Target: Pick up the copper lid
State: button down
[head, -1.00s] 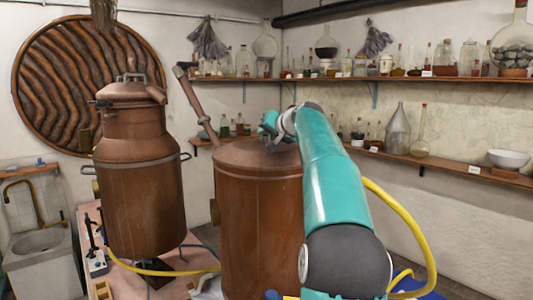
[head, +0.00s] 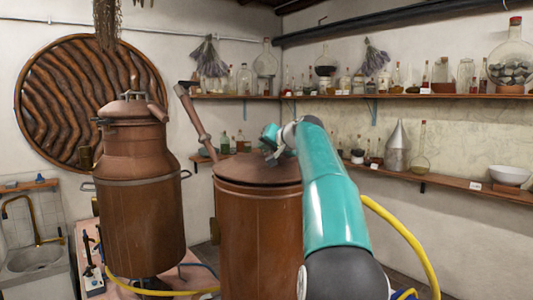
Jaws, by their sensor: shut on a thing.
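The copper lid (head: 245,170) is a shallow copper cone on top of the tall copper barrel (head: 258,235) in the middle of the head view. A thin dark line shows between the lid and the barrel's rim. My gripper (head: 273,156) is at the top of the lid, shut on it near the centre. The lid's handle is hidden behind the gripper. My teal arm comes in from the lower right and covers the lid's right edge.
A copper still (head: 143,200) with side handles stands close on the left. A copper pipe (head: 195,122) rises behind the barrel. Shelves (head: 455,182) of glassware line the walls. A yellow hose (head: 405,240) loops on the right.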

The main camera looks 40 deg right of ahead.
jog(key=s+a+r, duration=0.9)
jog(key=s+r, duration=0.1)
jog(key=r, duration=0.1)
jog(key=shift+a+r, duration=0.3)
jog(key=shift+r, duration=0.05)
jog(key=shift+s, duration=0.2)
jog(key=c, duration=2.1)
grip_release()
grip_shut()
